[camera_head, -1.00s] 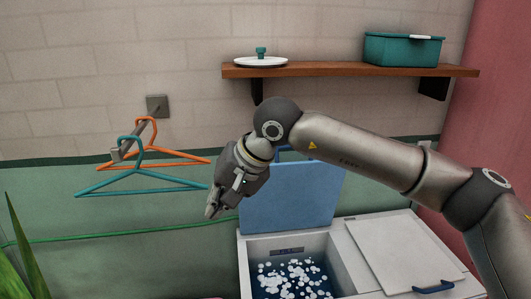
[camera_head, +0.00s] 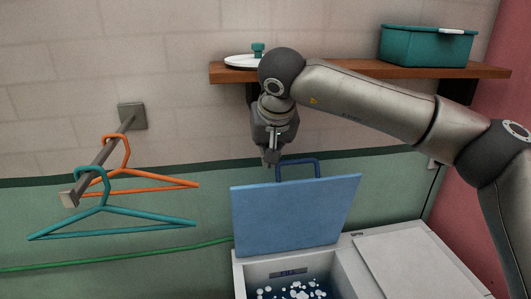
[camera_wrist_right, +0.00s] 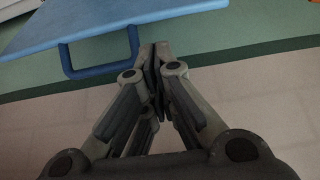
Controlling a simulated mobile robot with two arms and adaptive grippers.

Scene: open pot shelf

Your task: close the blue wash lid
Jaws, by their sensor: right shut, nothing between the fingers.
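The blue wash lid (camera_head: 293,217) stands raised, leaning back at the rear of the open wash tub. Its dark blue handle (camera_head: 298,162) sticks up from the top edge. My right gripper (camera_head: 271,162) is shut and empty, pointing down beside the left side of the handle in the head view. In the right wrist view the fingertips (camera_wrist_right: 154,47) are close to the handle (camera_wrist_right: 100,72), with the lid (camera_wrist_right: 85,22) behind at upper left. I cannot tell whether they touch. My left gripper is not in view.
The white washer body (camera_head: 240,270) holds water with white foam (camera_head: 296,292). A closed white lid (camera_head: 415,262) is to its right. A wooden shelf (camera_head: 350,72) with a teal bin (camera_head: 428,46) hangs above. Orange and teal hangers (camera_head: 110,225) hang from a wall bar at left.

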